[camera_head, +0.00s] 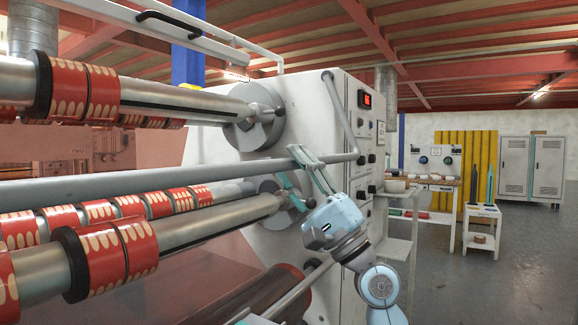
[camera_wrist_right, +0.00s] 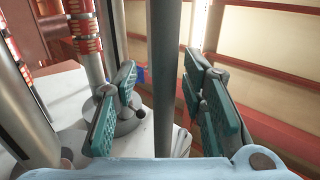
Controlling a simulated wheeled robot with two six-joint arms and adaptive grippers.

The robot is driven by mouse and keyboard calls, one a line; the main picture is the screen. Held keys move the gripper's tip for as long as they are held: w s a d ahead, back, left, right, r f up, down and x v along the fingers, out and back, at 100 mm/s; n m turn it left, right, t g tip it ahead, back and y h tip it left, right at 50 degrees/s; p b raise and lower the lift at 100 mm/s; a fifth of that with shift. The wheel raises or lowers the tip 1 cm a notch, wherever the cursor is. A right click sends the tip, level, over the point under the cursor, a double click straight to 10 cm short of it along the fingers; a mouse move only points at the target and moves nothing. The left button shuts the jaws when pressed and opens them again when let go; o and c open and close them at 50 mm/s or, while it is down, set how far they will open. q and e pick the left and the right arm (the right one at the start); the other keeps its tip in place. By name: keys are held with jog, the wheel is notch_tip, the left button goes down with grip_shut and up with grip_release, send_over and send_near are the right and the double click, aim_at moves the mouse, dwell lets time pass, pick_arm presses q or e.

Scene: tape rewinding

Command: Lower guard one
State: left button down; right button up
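A long grey bar (camera_head: 150,185) crosses the front of the machine in the head view. It joins a slanted lever arm (camera_head: 343,115) at the machine's side, apparently part of a guard. I cannot tell which part is guard one. My right gripper (camera_head: 289,164) is at the bar's right part, teal fingers spread around it. In the right wrist view, the bar (camera_wrist_right: 167,80) passes between the open fingers, with visible gaps on both sides.
Metal rollers with red tape rolls (camera_head: 105,90) lie above and below the bar. A white frame with a black handle (camera_head: 175,22) is overhead. The machine cabinet (camera_head: 300,110) has a red display. A white cart (camera_head: 482,225) and lockers (camera_head: 532,170) stand on open floor at right.

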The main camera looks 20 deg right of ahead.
jog(key=v, duration=0.6)
jog(key=shift+s+f, duration=0.15)
jog(key=shift+f, duration=0.05)
jog(key=shift+d, duration=0.1)
